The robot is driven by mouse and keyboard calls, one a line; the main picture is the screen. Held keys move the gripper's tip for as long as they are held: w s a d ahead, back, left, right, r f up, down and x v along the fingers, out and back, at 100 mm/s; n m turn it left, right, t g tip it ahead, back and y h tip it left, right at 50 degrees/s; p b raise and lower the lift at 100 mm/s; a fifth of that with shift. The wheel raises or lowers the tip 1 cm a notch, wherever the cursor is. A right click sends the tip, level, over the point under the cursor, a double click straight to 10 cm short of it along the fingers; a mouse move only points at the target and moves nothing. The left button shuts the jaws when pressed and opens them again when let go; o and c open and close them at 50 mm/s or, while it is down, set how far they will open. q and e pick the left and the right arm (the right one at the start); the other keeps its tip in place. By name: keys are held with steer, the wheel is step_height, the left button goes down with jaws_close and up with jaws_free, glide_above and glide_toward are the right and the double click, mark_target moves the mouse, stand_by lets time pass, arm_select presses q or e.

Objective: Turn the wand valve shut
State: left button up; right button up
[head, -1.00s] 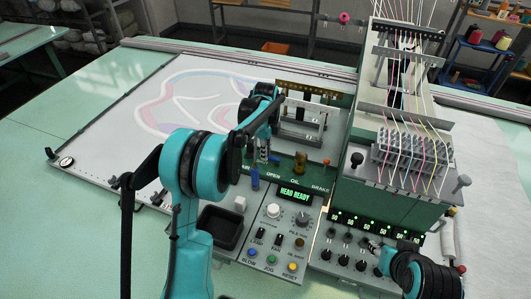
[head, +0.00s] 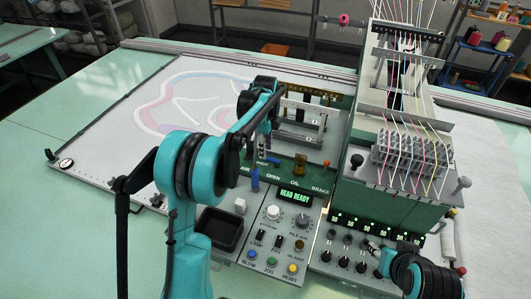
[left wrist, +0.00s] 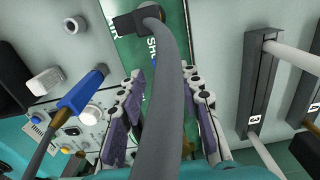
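My left gripper (head: 262,152) hangs over the green plate (head: 287,166) marked AIR, SHUT, OPEN, OIL and BRAKE. In the left wrist view its two fingers (left wrist: 164,82) are apart. A grey curved bar or hose (left wrist: 170,95) runs between them, ending in a dark block (left wrist: 140,22) beside the SHUT lettering. I cannot tell whether a finger touches it. A blue handle (head: 254,180) stands near the plate's left end; it also shows left of the fingers (left wrist: 82,92). The valve's own lever is not clearly seen.
A control panel (head: 262,253) with knobs and coloured buttons lies in front of the plate. A black tray (head: 218,230) sits to its left. The tufting head with yarn cones' threads (head: 405,155) rises at right. A white frame (left wrist: 285,60) stands right of the fingers.

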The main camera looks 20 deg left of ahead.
arm_select(q)
step_height(320, 180, up, 9)
stand_by(0.3)
stand_by(0.4)
